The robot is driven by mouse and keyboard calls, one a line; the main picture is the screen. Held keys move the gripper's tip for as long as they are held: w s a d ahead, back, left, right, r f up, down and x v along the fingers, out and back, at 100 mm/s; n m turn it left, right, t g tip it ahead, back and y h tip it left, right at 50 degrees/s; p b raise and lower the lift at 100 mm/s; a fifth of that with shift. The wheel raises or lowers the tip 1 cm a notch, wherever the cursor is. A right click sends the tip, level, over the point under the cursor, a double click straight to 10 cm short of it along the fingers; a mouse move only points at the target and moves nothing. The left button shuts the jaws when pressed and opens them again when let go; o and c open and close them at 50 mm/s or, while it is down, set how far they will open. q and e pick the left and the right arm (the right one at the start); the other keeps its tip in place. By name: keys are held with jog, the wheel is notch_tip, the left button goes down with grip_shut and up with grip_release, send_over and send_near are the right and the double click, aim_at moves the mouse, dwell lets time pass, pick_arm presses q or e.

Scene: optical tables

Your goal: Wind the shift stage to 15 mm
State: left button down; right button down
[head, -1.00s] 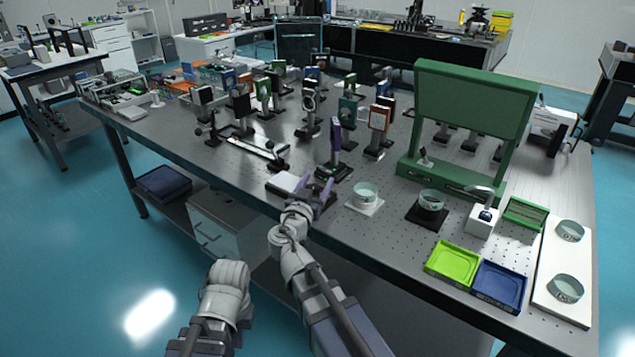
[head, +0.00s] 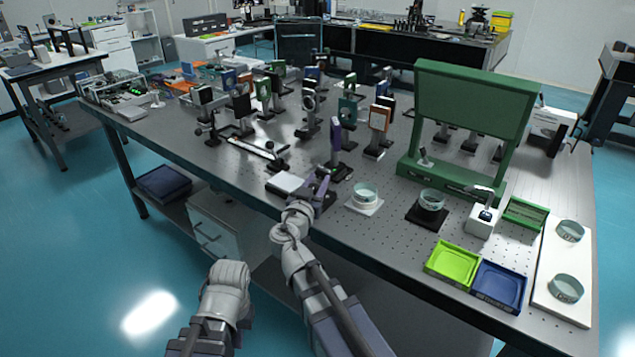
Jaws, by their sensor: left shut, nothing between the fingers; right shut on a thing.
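The shift stage (head: 341,173) appears to be the low black unit near the front edge of the table, carrying an upright purple plate (head: 336,138). My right gripper (head: 319,186) is at the near left side of this stage, its purple fingers closed together. It is shut on a small part there, apparently the stage's knob, which the fingers hide. The stage's scale and reading are too small to make out. My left arm is low at the bottom left, in front of the table; its gripper fingers do not show.
A black block with a white top (head: 287,183) lies just left of my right gripper. A glass dish on a white pad (head: 365,205) stands to the right. Several post-mounted optics stand behind. A green frame (head: 472,105) and green and blue trays (head: 452,262) are further right.

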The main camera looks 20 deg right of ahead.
jog(key=shift+h, duration=0.3)
jog(key=shift+m+g+h, duration=0.7)
jog(key=shift+m, duration=0.1)
jog(key=m+g+h, duration=0.1)
jog(key=g, duration=0.1)
jog(key=m+g+h, duration=0.2)
jog(key=shift+s+d, duration=0.2)
jog(key=shift+d, duration=0.15)
jog(key=m+g+h, duration=0.1)
jog(key=m+g, duration=0.1)
jog(key=s+m+g+h, duration=0.1)
jog(key=g, duration=0.2)
jog(key=shift+d+m+h, duration=0.2)
jog(key=shift+m+h, duration=0.1)
jog(key=shift+m, duration=0.1)
jog(key=shift+s+d+m+g+h, duration=0.15)
jog(key=shift+s+m+g, duration=0.1)
jog(key=shift+m+g, duration=0.5)
jog(key=shift+s+a+m+g+h, duration=0.15)
jog(key=shift+m+g, duration=0.3)
jog(key=shift+g, duration=0.6)
jog(key=shift+s+d+g, duration=0.15)
jog(key=shift+g, duration=0.15)
jog(key=c, duration=0.5)
grip_release()
